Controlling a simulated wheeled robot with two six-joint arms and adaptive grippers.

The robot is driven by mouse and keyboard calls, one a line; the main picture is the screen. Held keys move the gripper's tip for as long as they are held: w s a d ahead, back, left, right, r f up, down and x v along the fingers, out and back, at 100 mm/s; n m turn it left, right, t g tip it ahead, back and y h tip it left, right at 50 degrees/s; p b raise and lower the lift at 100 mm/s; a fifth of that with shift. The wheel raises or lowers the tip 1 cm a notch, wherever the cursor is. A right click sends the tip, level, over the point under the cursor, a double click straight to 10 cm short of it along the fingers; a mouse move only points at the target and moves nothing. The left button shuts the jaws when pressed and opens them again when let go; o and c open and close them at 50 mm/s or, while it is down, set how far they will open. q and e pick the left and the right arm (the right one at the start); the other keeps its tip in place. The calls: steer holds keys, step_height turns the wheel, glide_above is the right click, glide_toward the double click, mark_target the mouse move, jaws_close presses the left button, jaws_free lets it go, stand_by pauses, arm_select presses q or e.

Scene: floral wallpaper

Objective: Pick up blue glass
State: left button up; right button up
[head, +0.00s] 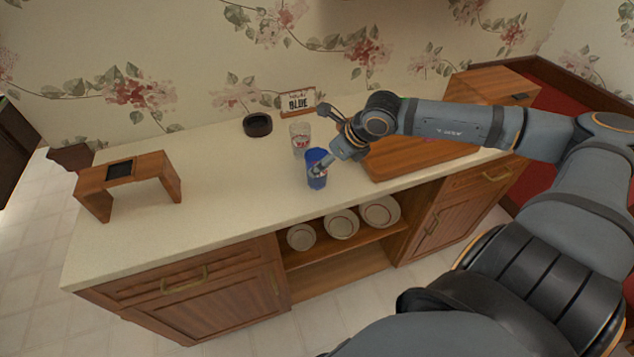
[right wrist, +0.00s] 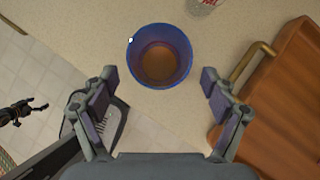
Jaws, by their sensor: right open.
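The blue glass (head: 316,179) stands upright near the front edge of the counter (head: 225,179). In the right wrist view I look down into the blue glass (right wrist: 160,57), with its rim facing the camera. My right gripper (head: 323,142) is at the glass, and one finger partly covers it in the head view. The right gripper (right wrist: 158,83) is open, with a finger to each side of the glass and visible gaps between. A dark claw-like shape at the left of the wrist view may be my left gripper (right wrist: 24,111); its jaws are unclear.
A clear glass (head: 299,139) with a red print stands just behind the blue one. A wooden board (head: 410,160) lies to the right, a dark bowl (head: 257,125) and a sign (head: 298,101) stand behind. A wooden stand (head: 128,172) is left; the left counter is mostly clear.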

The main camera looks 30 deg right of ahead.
steer(key=shift+b+x, duration=1.05)
steer(key=shift+b, duration=1.05)
steer(key=shift+d+f, duration=0.1)
steer(key=shift+f, duration=0.05)
steer(key=shift+a+x, duration=0.2)
steer(key=shift+x, duration=1.2)
steer(key=c, duration=1.5)
